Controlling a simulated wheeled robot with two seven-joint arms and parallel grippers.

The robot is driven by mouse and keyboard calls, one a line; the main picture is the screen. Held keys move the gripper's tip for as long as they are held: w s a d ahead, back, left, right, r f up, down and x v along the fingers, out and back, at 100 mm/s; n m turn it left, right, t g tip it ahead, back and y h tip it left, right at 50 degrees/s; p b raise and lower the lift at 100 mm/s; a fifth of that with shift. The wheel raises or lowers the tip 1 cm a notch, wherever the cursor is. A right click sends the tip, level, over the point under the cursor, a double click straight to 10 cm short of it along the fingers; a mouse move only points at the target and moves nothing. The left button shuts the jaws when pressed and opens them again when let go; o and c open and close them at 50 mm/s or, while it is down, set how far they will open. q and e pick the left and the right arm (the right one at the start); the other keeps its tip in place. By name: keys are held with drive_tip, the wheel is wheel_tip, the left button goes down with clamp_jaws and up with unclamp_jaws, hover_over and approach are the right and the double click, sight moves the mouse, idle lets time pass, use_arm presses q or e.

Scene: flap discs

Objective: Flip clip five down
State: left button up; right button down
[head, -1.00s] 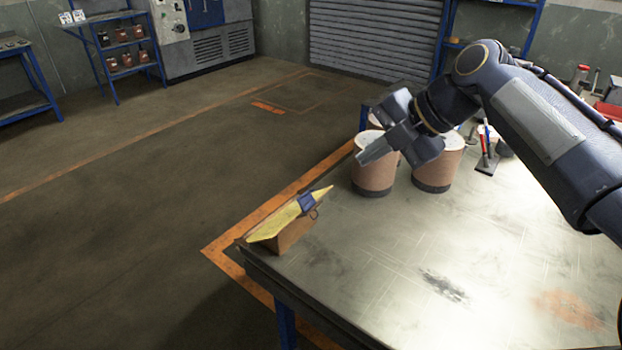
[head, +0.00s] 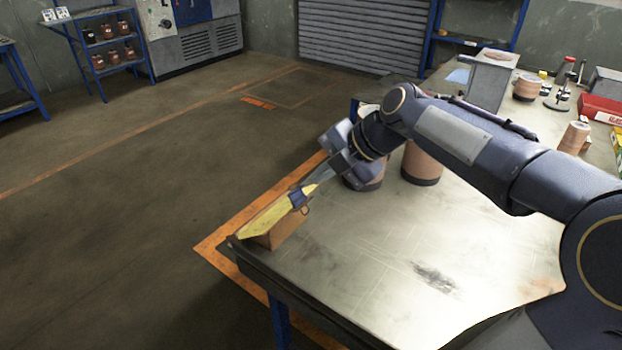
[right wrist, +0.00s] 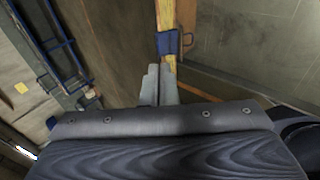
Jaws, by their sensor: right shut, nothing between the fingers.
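My left gripper is not in view.
Two brown tubs (head: 422,165) stand behind my right gripper, partly hidden by my arm. A grey box (head: 489,82), cord spools (head: 527,87) and a red box (head: 600,109) are at the back right. The metal tabletop (head: 370,270) in front is largely clear.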

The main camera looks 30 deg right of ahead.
sight(302, 187)
drive_tip(key=shift+x, duration=1.95)
drive_tip(key=shift+p, duration=0.3)
